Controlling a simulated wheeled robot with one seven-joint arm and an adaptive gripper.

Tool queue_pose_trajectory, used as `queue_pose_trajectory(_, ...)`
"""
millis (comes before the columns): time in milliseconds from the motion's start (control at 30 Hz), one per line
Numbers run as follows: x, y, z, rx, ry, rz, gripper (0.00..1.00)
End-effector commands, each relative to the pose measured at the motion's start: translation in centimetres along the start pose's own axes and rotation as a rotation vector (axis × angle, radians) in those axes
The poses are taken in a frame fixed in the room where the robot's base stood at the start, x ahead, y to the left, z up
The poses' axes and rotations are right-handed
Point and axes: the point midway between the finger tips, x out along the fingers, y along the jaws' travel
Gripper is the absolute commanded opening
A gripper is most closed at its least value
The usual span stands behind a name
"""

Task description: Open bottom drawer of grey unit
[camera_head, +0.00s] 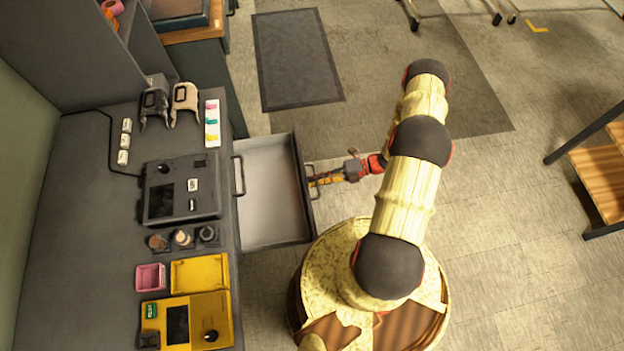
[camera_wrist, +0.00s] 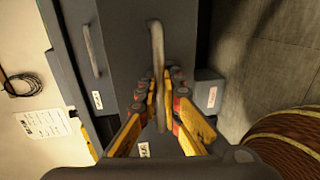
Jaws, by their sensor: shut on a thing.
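The grey unit (camera_head: 85,235) runs along the left of the head view. One of its drawers (camera_head: 268,195) stands pulled well out, with an empty pale inside. My gripper (camera_head: 314,182) is at this drawer's front, shut on its bar handle. In the wrist view my gripper (camera_wrist: 159,95) has its yellow fingers closed around the grey bar handle (camera_wrist: 156,45), whose far end shows clear. Another closed front with its own handle (camera_wrist: 90,50) sits farther back on the left of the wrist view; its handle (camera_head: 238,175) also shows in the head view.
The unit's top carries a dark machine (camera_head: 182,188), a yellow machine (camera_head: 187,322), a yellow tray (camera_head: 199,273) and a pink box (camera_head: 150,277). A dark mat (camera_head: 298,58) lies on the floor beyond. A wooden shelf (camera_head: 600,170) stands at right. Floor between is clear.

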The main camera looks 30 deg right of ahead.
Motion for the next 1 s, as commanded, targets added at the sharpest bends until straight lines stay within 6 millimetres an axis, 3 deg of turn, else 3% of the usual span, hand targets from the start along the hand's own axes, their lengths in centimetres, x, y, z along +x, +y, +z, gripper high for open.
queue_pose_trajectory(167, 0.0, 0.0, 0.1, -0.001, -0.002, -0.001, 0.00)
queue_pose_trajectory(200, 0.0, 0.0, 0.1, -0.001, -0.002, -0.001, 0.08)
queue_pose_trajectory(300, 0.0, 0.0, 0.1, -0.001, -0.002, -0.001, 0.14)
queue_pose_trajectory(667, -0.3, 0.0, 0.1, -0.001, -0.002, 0.000, 0.14)
queue_pose_trajectory(833, -2.5, 0.0, 0.2, -0.003, -0.006, -0.002, 0.14)
queue_pose_trajectory(1000, -6.0, 0.0, 0.2, -0.003, -0.006, -0.002, 0.14)
